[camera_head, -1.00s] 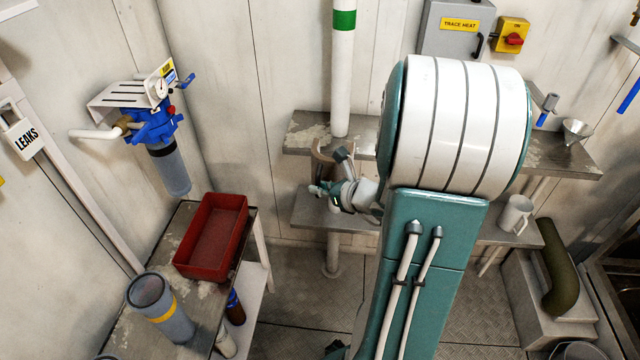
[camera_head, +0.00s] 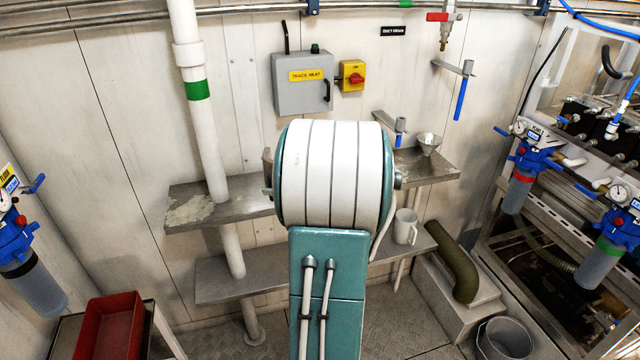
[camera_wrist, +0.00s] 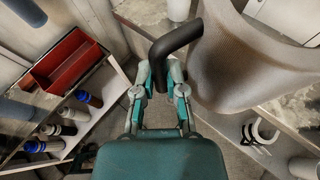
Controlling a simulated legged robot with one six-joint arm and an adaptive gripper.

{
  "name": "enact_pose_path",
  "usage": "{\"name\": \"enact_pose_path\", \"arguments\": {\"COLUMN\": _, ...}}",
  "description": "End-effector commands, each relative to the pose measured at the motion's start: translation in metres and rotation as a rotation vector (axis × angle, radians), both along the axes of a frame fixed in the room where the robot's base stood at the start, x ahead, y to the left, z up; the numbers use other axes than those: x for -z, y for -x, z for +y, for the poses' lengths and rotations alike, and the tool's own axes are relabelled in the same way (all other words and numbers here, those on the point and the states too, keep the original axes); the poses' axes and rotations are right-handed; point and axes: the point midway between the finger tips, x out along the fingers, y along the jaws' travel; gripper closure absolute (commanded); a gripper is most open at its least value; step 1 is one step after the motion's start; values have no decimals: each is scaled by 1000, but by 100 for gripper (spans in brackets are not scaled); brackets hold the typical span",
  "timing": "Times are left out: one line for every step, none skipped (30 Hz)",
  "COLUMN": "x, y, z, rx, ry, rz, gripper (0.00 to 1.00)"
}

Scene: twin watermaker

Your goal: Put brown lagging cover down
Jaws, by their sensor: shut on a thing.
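The brown lagging cover (camera_wrist: 232,65) is a large curved shell at the upper right of the wrist view. A black bent handle (camera_wrist: 178,42) reaches from beside it down between my fingers. My gripper (camera_wrist: 160,82) is shut on this handle, and the cover hangs to the right of the fingers. In the head view my own arm hides the gripper. Only a small brownish edge (camera_head: 267,168) shows left of the arm, probably part of the cover.
An upper steel shelf (camera_head: 240,205) with a worn left end and a lower shelf (camera_head: 225,285) run along the back wall. A white pipe (camera_head: 212,150) passes through them. A red tray (camera_head: 108,330) is lower left.

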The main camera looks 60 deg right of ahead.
Motion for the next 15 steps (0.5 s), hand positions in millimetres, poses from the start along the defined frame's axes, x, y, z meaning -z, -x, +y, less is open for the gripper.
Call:
{"name": "enact_pose_path", "arguments": {"x": -7, "y": 8, "z": -17, "rx": 26, "ry": 5, "rz": 0, "gripper": 100}}
{"name": "enact_pose_path", "arguments": {"x": -9, "y": 11, "z": -24, "rx": 36, "ry": 6, "rz": 2, "gripper": 100}}
{"name": "enact_pose_path", "arguments": {"x": -13, "y": 15, "z": -32, "rx": 49, "ry": 6, "rz": 2, "gripper": 100}}
{"name": "enact_pose_path", "arguments": {"x": -15, "y": 18, "z": -36, "rx": 57, "ry": 7, "rz": 3, "gripper": 100}}
{"name": "enact_pose_path", "arguments": {"x": -17, "y": 20, "z": -40, "rx": 63, "ry": 7, "rz": 3, "gripper": 100}}
{"name": "enact_pose_path", "arguments": {"x": -19, "y": 22, "z": -43, "rx": 70, "ry": 6, "rz": 4, "gripper": 100}}
{"name": "enact_pose_path", "arguments": {"x": -19, "y": 23, "z": -46, "rx": 72, "ry": 6, "rz": 5, "gripper": 100}}
{"name": "enact_pose_path", "arguments": {"x": -19, "y": 23, "z": -48, "rx": 74, "ry": 7, "rz": 6, "gripper": 100}}
{"name": "enact_pose_path", "arguments": {"x": -18, "y": 21, "z": -52, "rx": 75, "ry": 6, "rz": 6, "gripper": 100}}
{"name": "enact_pose_path", "arguments": {"x": -16, "y": 19, "z": -55, "rx": 75, "ry": 5, "rz": 6, "gripper": 100}}
{"name": "enact_pose_path", "arguments": {"x": -13, "y": 16, "z": -59, "rx": 75, "ry": 4, "rz": 6, "gripper": 100}}
{"name": "enact_pose_path", "arguments": {"x": -9, "y": 11, "z": -65, "rx": 74, "ry": 4, "rz": 6, "gripper": 100}}
{"name": "enact_pose_path", "arguments": {"x": -6, "y": 7, "z": -70, "rx": 74, "ry": 4, "rz": 6, "gripper": 100}}
{"name": "enact_pose_path", "arguments": {"x": -3, "y": 3, "z": -75, "rx": 74, "ry": 3, "rz": 6, "gripper": 100}}
{"name": "enact_pose_path", "arguments": {"x": 0, "y": -1, "z": -82, "rx": 74, "ry": 3, "rz": 6, "gripper": 100}}
